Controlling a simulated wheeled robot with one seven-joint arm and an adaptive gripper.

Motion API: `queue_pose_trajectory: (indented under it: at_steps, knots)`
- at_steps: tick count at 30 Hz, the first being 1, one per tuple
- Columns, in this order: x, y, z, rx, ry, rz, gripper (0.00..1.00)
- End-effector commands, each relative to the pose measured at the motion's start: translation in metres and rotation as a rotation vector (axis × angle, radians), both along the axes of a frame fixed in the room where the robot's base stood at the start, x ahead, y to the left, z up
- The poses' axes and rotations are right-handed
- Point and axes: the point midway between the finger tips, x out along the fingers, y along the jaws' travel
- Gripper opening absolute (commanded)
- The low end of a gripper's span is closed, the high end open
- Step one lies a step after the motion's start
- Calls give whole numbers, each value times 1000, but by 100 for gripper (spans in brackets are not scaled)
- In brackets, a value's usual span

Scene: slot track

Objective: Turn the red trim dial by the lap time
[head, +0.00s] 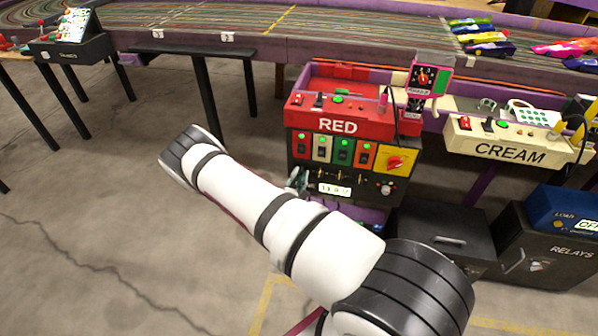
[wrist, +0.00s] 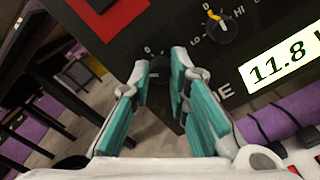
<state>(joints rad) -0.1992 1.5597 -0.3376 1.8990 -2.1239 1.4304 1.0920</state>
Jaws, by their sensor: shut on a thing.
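The RED station's dark front panel (head: 300,163) stands below its red top. A lit white display (head: 335,189) sits low on this panel and reads 11.8 in the wrist view (wrist: 279,62). My gripper (wrist: 162,72) is shut on a small dark knob (wrist: 160,68) left of that display; the teal fingers lie on both sides of it. Marks show around the knob, but its pointer is hidden or too dark to read. In the head view my gripper (head: 298,181) is partly hidden by my arm, at the panel's lower left.
The head view shows a red knob on a yellow plate (head: 395,162) and a silver knob (head: 386,188). The CREAM console (head: 510,150) stands right; floor at left is open.

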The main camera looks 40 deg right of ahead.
Motion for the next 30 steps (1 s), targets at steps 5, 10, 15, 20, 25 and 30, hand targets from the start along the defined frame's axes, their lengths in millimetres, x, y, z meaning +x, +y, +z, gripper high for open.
queue_pose_trajectory:
  at_steps: [5, 10, 15, 20, 25, 30]
  knots:
    - [-2, -1, 2, 105, -130, -4, 0]
    - [-3, -1, 1, 205, -255, -4, 0]
    - [-3, -1, 1, 303, -381, -3, 0]
    - [-3, -1, 1, 387, -491, -3, 0]
    - [-3, -1, 0, 461, -586, -5, 0]
    - [-3, -1, 0, 516, -656, -5, 0]
